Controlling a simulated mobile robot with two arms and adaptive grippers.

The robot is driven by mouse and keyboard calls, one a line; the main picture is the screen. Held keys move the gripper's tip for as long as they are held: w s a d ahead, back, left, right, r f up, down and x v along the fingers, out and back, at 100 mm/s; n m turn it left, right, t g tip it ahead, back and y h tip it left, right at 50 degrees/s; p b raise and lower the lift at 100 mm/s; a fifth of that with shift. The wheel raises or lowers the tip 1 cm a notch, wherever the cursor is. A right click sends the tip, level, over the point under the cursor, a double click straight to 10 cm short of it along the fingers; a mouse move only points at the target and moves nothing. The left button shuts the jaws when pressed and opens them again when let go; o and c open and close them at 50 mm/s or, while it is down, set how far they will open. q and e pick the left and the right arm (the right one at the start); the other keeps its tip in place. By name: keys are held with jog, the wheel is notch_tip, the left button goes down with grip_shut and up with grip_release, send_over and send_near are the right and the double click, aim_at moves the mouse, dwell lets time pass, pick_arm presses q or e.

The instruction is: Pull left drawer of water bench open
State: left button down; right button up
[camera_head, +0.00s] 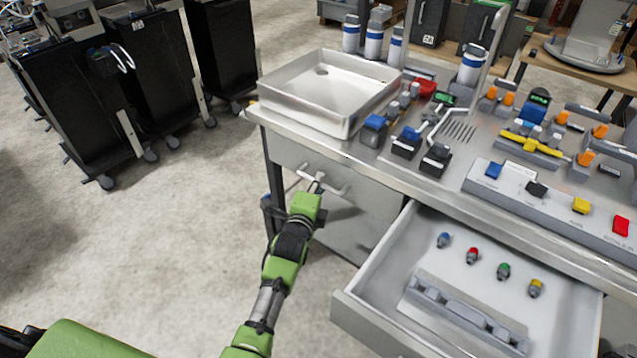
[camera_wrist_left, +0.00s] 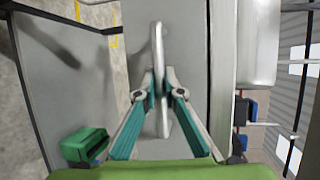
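The left drawer (camera_head: 290,153) of the water bench is a grey front below the sink end, and it looks flush with the bench. Its pale bar handle (camera_head: 338,190) sticks out; it also shows in the left wrist view (camera_wrist_left: 158,42). My left gripper (camera_head: 317,184) is at this handle. In the left wrist view its two teal-padded fingers (camera_wrist_left: 161,82) lie on either side of the bar, tips close against it, and look shut on it. My right gripper is not in view.
The right drawer (camera_head: 365,303) is pulled out, with several coloured small parts and a grey rack inside. A sink tray (camera_head: 270,92), bottles and button panels stand on the bench. Black carts (camera_head: 75,110) stand at the back left. The floor (camera_head: 150,240) left of the bench is clear.

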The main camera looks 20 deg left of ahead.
pick_arm(q)
jog(key=s+a+p, duration=0.3)
jog(key=s, duration=0.6)
jog(key=s+a+p, duration=0.3)
jog(key=s+a, duration=0.1)
jog(key=s, duration=0.6)
jog(key=s+a+p, duration=0.3)
jog(key=s+p, duration=0.1)
jog(key=s, duration=0.6)
jog(key=shift+s+a, duration=0.15)
jog(key=shift+a, duration=0.15)
jog(key=c, duration=2.1)
grip_release()
jog(key=shift+c, duration=0.2)
